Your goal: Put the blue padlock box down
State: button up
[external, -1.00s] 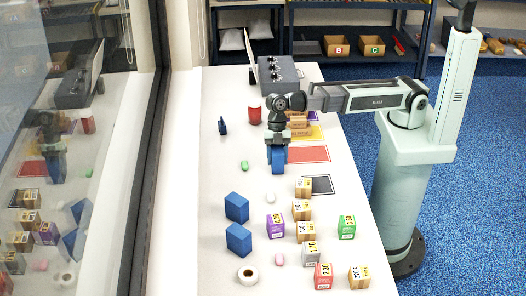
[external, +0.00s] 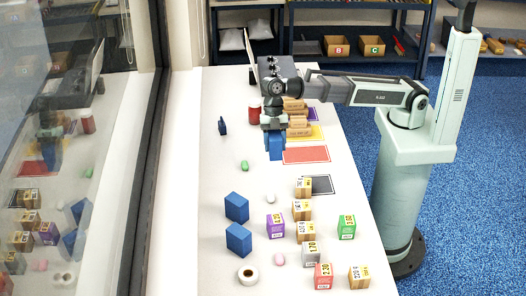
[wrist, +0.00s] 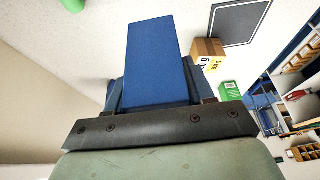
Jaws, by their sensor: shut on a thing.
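My gripper (external: 274,140) is shut on a blue box (external: 275,151) and holds it over the table beside the left edge of the red mat (external: 306,155). In the wrist view the blue box (wrist: 153,62) stands out between the fingers, and its plain blue face shows. No padlock marking can be made out on it. Two more blue boxes, one (external: 236,207) behind the other (external: 238,239), stand on the table at the front left.
A purple box (external: 275,225), a green box (external: 347,226), a pink box (external: 323,276) and several brown cartons stand at the front right. A black mat (external: 322,185) lies nearer than the red one. A tape roll (external: 248,274) lies at the front. Brown blocks (external: 297,119) are stacked behind.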

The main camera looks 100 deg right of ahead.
jog(key=w+a+r, duration=0.1)
jog(key=w+a, duration=0.3)
jog(key=w, duration=0.3)
jog(key=w+a, duration=0.3)
jog(key=w, duration=0.5)
jog(key=shift+s+a+f, duration=0.1)
jog(key=shift+f, duration=2.4)
jog(key=shift+s+a+f, duration=0.1)
jog(key=shift+f, duration=2.35)
jog(key=shift+f, duration=0.15)
jog(key=o, duration=1.2)
jog(key=shift+o, duration=0.2)
jog(key=v, duration=1.2)
jog(key=shift+d, duration=0.1)
